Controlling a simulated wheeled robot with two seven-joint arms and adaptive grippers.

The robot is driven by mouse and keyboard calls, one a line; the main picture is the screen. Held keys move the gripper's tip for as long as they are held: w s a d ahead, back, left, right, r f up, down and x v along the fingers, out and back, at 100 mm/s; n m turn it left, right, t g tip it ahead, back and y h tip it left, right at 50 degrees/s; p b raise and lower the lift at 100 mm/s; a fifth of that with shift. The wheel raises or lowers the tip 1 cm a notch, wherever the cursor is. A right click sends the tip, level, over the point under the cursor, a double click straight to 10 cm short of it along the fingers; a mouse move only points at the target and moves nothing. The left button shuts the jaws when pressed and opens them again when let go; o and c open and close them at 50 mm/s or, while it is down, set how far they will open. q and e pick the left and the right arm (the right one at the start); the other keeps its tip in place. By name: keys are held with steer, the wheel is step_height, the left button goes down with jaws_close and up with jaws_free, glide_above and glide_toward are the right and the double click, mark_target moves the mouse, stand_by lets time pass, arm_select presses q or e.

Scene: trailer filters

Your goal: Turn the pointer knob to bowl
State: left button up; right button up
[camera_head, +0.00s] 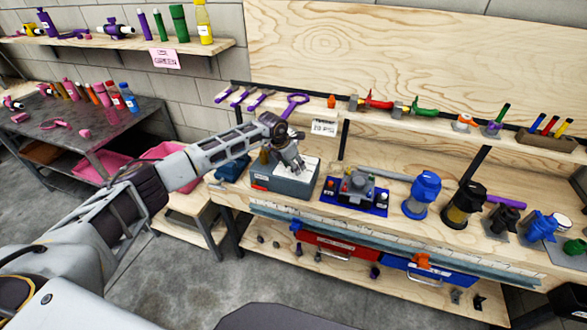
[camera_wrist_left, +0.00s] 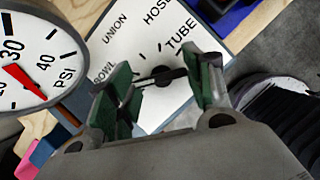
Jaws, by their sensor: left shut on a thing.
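The pointer knob (camera_wrist_left: 172,76) is a small black knob on a white dial plate (camera_wrist_left: 133,42). The plate reads BOWL, UNION, HOSE and TUBE. In the left wrist view a thin dark bar runs left from the knob toward the BOWL side; its end is partly hidden by a finger. In the head view my left gripper (camera_head: 290,156) points down over the grey test box (camera_head: 284,186) that carries the dial. My right gripper is not in view.
A pressure gauge (camera_wrist_left: 30,58) with a red needle stands close beside the dial. A small fixture on a blue mat (camera_head: 372,205) is to the right of the box. Blue filter housings (camera_head: 424,190) stand farther right. A tool shelf (camera_head: 335,117) runs behind.

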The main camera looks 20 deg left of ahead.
arm_select(q)
steer(key=shift+w+m+h+b, duration=0.1)
steer(key=shift+m+h+b, duration=0.4)
steer(key=shift+m+b, duration=0.85)
steer(key=shift+g, duration=0.3)
steer(key=shift+m+b, duration=0.5)
steer(key=shift+m, duration=0.05)
steer(key=o, duration=1)
steer(key=shift+a, duration=0.1)
steer(key=shift+v, duration=6)
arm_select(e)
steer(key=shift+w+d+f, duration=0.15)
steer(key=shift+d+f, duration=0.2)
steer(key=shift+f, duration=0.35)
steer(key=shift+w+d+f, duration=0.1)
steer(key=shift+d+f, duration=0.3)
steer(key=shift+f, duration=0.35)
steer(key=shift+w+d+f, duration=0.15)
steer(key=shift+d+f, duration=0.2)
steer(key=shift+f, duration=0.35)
arm_select(q)
steer(key=shift+w, duration=0.1)
